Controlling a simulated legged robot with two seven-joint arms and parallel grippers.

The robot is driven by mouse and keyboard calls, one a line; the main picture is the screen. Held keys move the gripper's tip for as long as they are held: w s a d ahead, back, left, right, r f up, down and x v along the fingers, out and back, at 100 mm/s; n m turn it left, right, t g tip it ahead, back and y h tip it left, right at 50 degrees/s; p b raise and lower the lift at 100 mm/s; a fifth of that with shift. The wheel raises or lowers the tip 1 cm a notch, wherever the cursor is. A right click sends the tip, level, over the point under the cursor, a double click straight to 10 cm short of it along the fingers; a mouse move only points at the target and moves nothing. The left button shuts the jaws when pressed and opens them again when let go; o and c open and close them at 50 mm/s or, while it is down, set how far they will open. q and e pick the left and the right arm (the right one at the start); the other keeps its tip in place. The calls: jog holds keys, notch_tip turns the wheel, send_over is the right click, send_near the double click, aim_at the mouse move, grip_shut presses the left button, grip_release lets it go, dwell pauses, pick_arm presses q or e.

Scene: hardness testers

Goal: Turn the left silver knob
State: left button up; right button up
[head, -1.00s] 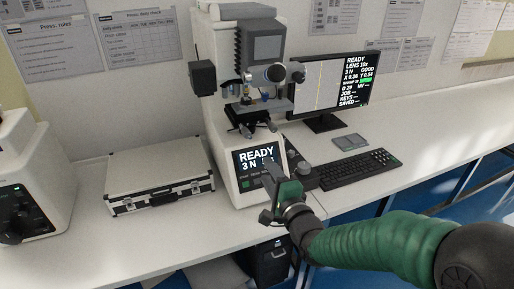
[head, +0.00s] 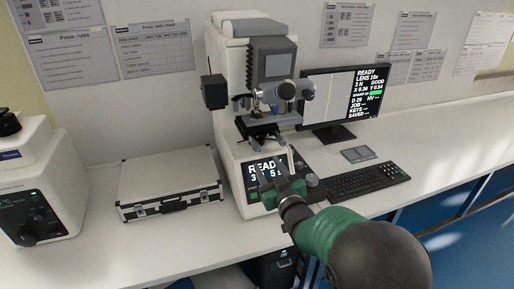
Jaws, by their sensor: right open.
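The hardness tester (head: 228,110) stands upright against the wall, with a lit front panel (head: 252,170) reading READY. A small round silver knob (head: 286,90) shows beside its lens turret. Small parts below the stage (head: 262,127) are too small to tell apart, so I cannot tell which is the left silver knob. My right gripper (head: 279,166) is open and empty, in front of the panel and below the stage. It covers part of the panel; whether it touches anything is unclear. My left gripper is out of view.
A monitor (head: 350,98) and keyboard (head: 364,180) stand right of the tester, with a small grey pad (head: 357,154) between them. A silver case (head: 170,182) lies to the left. Another machine (head: 35,185) is at far left. The front of the bench is clear.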

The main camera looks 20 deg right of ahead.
aim_at(257, 149)
jog(key=w+p, duration=0.1)
jog(key=w, duration=0.9)
jog(key=shift+w+a, duration=0.1)
jog(key=shift+a, duration=0.05)
grip_shut()
